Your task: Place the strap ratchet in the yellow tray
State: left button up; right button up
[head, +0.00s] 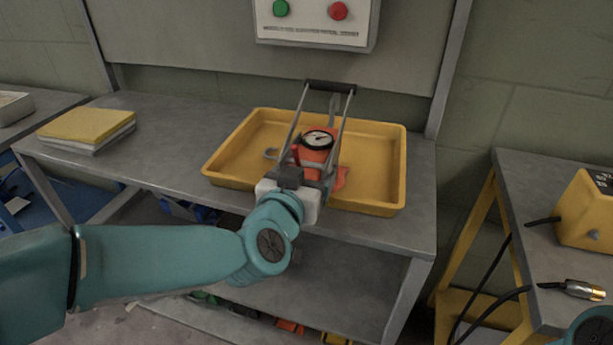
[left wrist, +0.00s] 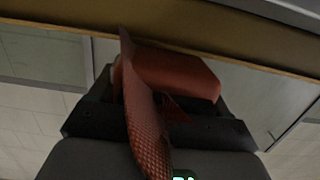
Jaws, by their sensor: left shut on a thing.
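The strap ratchet (head: 313,155) has an orange-red body, a round dial, two long metal side bars and a black crossbar grip. It stands tilted over the yellow tray (head: 228,172) on the workbench. My left gripper (head: 308,178) is shut on its near end, above the tray's front rim. A red flap and a metal hook show beside the body. In the left wrist view, the ratchet's red body (left wrist: 172,75) and a woven strap lie at the dark fingers. Whether the ratchet touches the tray floor cannot be told. My right gripper is out of view.
A stack of yellow and white pads (head: 88,127) lies at the bench's left. A control box (head: 318,20) with green and red buttons hangs above. At right, another table (head: 540,200) holds a yellow box (head: 588,212) and cables. The bench between pads and tray is clear.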

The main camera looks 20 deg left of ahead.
pick_arm(q)
jog(key=shift+s+r, duration=0.1)
jog(key=shift+r, duration=0.1)
jog(key=shift+f, duration=0.2)
jog(key=o, duration=1.9)
jog(key=shift+c, duration=0.2)
jog(key=shift+r, duration=0.35)
jog(key=s+r+p, duration=0.1)
jog(key=s, duration=1.1)
jog(key=shift+a, duration=0.2)
